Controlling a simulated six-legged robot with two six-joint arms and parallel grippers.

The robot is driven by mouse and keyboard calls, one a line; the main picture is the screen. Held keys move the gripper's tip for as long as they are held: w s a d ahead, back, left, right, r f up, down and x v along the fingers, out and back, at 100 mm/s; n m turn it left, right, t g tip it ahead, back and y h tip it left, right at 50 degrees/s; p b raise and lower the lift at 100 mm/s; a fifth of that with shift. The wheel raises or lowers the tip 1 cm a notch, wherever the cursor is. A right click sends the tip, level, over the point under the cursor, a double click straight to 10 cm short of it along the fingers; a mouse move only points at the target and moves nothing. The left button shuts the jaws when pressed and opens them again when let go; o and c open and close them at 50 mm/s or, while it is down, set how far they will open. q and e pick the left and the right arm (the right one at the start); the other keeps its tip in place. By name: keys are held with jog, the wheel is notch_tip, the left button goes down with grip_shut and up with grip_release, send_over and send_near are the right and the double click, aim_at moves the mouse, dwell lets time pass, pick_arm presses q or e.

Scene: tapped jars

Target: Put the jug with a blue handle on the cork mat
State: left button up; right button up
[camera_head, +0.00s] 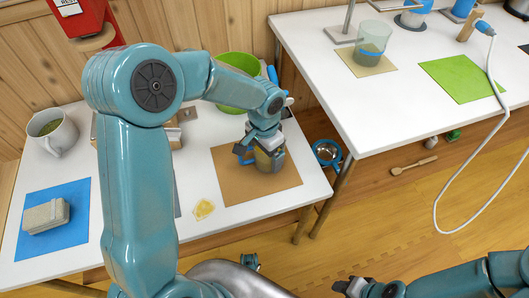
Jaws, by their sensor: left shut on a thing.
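My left gripper (262,146) is shut on a small jug (268,161) with yellowish contents. The jug looks upright, over the right part of the brown cork mat (233,190) on the left white table. I cannot tell whether its base touches the mat. My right gripper (358,288) is low at the bottom edge, away from the tables; its fingers are too small and dark to read.
A green tub (236,92) stands behind my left arm. A grey mug (53,136) and a blue mat (35,240) with a block (46,215) are at left. A yellow spill (204,208) lies beside the cork mat. The right table (400,110) holds a clear beaker (372,40).

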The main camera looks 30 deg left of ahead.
pick_arm(q)
jog(key=shift+f, duration=0.15)
jog(key=o, duration=1)
jog(key=shift+r, duration=0.6)
notch_tip(320, 180, up, 11)
jog(key=p, duration=0.3)
jog(key=shift+s+d, duration=0.1)
jog(key=shift+s, duration=0.05)
